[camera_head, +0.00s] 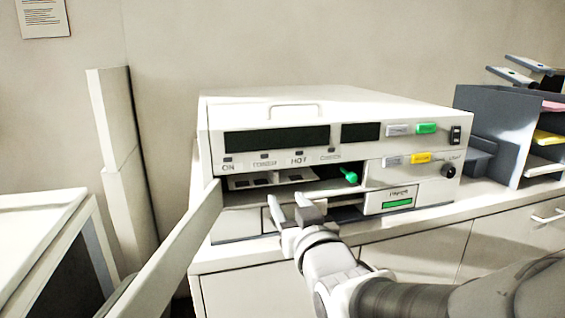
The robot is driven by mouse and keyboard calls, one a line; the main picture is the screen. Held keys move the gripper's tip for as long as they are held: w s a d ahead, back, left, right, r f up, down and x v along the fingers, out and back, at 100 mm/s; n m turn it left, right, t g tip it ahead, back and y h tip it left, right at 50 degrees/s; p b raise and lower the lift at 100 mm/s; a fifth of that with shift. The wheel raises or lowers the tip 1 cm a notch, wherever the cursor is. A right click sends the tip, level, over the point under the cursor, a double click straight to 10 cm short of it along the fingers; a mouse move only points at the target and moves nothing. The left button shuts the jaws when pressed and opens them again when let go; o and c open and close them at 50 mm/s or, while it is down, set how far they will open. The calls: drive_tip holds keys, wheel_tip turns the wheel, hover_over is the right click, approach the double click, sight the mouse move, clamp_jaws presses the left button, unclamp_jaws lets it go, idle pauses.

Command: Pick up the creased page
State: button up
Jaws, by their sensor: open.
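My gripper (289,205) is open, its two fingers apart, in front of the open front of a white machine (300,105). Nothing shows between the fingers. Inside the opening, a pale strip with dark rectangles (265,181) lies behind and above the fingers. I cannot tell whether it is a page or part of the machine. No creased page can be made out clearly. A green lever (349,175) sticks out at the right of the opening. The gripper covers part of the lower opening.
The machine's open door (175,250) hangs out at the left of the gripper. A panel with a green label (397,198) is at the right. The machine stands on a cabinet (420,255). A grey paper organizer (490,130) with coloured sheets is at the far right.

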sight(276, 178)
drive_tip(key=x, duration=0.4)
drive_tip(key=shift+w+a+f, duration=0.1)
drive_tip(key=shift+w, duration=0.3)
drive_tip(key=shift+r+x, duration=0.15)
drive_tip(key=shift+x, duration=1.5)
drive_tip(key=shift+r+x, duration=0.15)
drive_tip(key=shift+x, duration=1.45)
clamp_jaws()
